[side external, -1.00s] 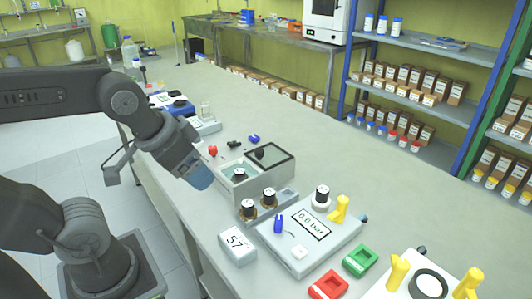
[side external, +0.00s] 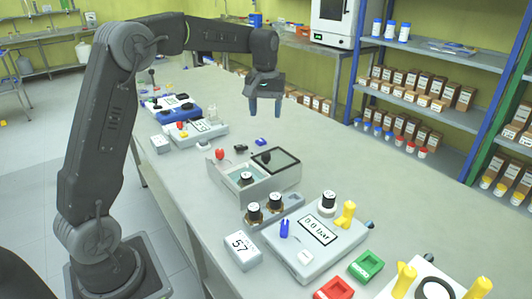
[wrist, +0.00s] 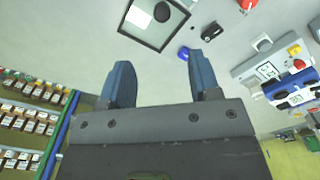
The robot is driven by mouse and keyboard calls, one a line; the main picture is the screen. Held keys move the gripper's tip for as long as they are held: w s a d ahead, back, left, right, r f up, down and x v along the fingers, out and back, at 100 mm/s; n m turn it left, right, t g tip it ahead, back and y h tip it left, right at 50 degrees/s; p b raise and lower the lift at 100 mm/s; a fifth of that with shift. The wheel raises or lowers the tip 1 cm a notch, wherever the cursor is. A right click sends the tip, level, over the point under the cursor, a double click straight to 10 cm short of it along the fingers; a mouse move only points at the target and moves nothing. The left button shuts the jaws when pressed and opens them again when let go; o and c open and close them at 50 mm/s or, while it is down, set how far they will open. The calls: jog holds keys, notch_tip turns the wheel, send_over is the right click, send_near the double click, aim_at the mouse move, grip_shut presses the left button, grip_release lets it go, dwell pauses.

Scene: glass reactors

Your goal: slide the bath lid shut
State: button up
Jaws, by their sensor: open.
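The bath (side external: 270,190) is a grey box on the bench with its near-left part uncovered; a black-capped vial (side external: 246,179) shows in the opening. Its dark-framed glass lid (side external: 287,160) with a black knob (side external: 266,157) lies toward the back right. In the wrist view the lid (wrist: 150,32) is at the top, cut off by the frame edge, with its knob (wrist: 162,12). My gripper (side external: 264,112) is open and empty, pointing down, well above the bench behind the lid. Its two blue fingers (wrist: 160,75) stand apart in the wrist view.
A pressure device (side external: 335,250) with a yellow handle (side external: 346,214) and black-capped vials (side external: 275,202) stand in front.

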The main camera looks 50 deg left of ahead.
aim_at(266, 154)
jog(key=f, duration=1.4)
jog(key=shift+w+a+f, duration=0.3)
jog(key=shift+w+a, duration=0.05)
jog(key=shift+a, duration=0.05)
jog(key=shift+c, duration=0.5)
grip_shut()
